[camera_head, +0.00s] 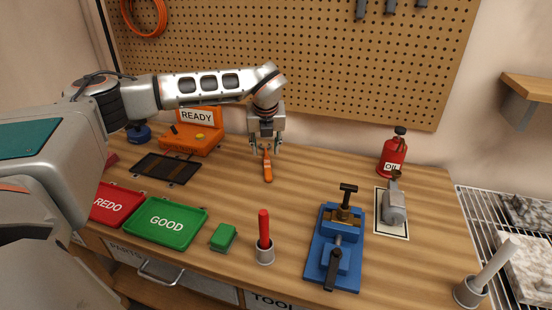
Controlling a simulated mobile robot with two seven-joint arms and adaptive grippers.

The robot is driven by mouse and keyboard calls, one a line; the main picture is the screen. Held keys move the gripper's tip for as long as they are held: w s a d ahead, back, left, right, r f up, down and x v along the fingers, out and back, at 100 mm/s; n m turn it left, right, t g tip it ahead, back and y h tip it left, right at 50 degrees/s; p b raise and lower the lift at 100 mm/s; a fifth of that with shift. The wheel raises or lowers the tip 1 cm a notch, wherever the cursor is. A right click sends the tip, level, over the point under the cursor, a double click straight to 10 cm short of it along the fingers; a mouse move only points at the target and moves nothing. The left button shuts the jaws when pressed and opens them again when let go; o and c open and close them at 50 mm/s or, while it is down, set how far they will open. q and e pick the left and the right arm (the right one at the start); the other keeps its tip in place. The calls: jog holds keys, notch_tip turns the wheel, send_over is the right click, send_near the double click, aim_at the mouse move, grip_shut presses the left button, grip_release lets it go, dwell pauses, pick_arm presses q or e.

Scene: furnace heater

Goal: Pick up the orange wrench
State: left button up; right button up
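The orange wrench (268,170) is on the wooden bench, in the upper middle of the head view, its long side pointing toward me. My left gripper (267,150) points down over the far end of the wrench. Its fingers are spread, one on each side of the wrench, with a gap showing. The far end of the wrench is partly hidden by the gripper. Whether the fingertips touch the bench is too small to tell. My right gripper is not in view.
An orange READY box (190,143) and a dark tray (167,169) stand left of the wrench. Nearer are a green GOOD tray (190,241), a green block (223,237), a red-handled tool (263,228) and a blue vise (324,262). A red oil can (391,160) stands right.

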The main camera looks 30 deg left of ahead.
aim_at(267, 163)
pick_arm(q)
jog(key=shift+x, duration=1.1)
jog(key=shift+s+f, duration=0.1)
jog(key=shift+f, duration=0.35)
jog(key=p+x, duration=0.1)
jog(key=x, duration=0.2)
jog(key=shift+w+d+f, duration=0.15)
jog(key=shift+w+f, duration=0.3)
jog(key=shift+f, duration=0.25)
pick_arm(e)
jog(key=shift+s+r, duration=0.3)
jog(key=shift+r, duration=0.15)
pick_arm(q)
jog(key=shift+f, duration=0.1)
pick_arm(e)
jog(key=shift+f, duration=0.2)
pick_arm(q)
jog(key=shift+c, duration=0.7)
grip_shut()
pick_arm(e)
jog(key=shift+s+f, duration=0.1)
